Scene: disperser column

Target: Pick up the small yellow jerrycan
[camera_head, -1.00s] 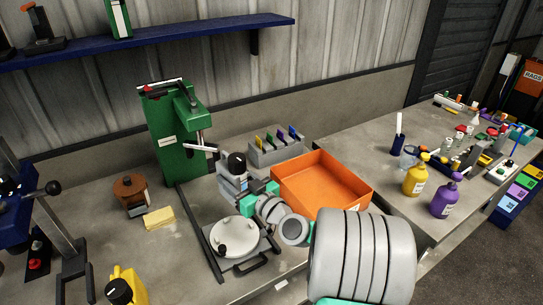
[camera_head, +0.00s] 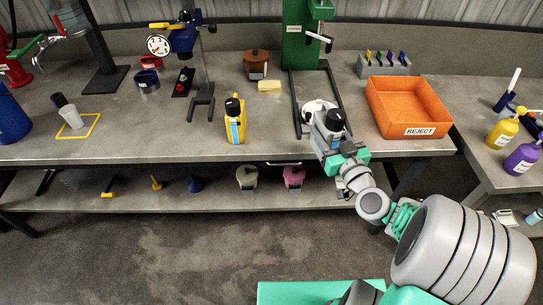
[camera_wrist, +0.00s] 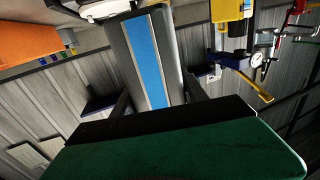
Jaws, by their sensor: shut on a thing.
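The small yellow jerrycan (camera_head: 236,128), with a black cap and a blue label, stands upright near the front of the bench, left of my gripper. A yellow body with a dark cap at the top of the wrist view (camera_wrist: 228,10) appears to be the same can. My gripper (camera_head: 341,155) is shut on a grey jerrycan (camera_head: 322,138) with a black cap and a blue stripe. Its grey side and blue stripe fill the middle of the wrist view (camera_wrist: 145,60). The grey can is at the bench's front edge; I cannot tell whether it touches the bench.
A white-lidded pot (camera_head: 316,106) in a dark frame is just behind the grey can. An orange REJECT tray (camera_head: 412,131) is to the right. A yellow block (camera_head: 269,86) and brown pot (camera_head: 256,64) lie behind the yellow can.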

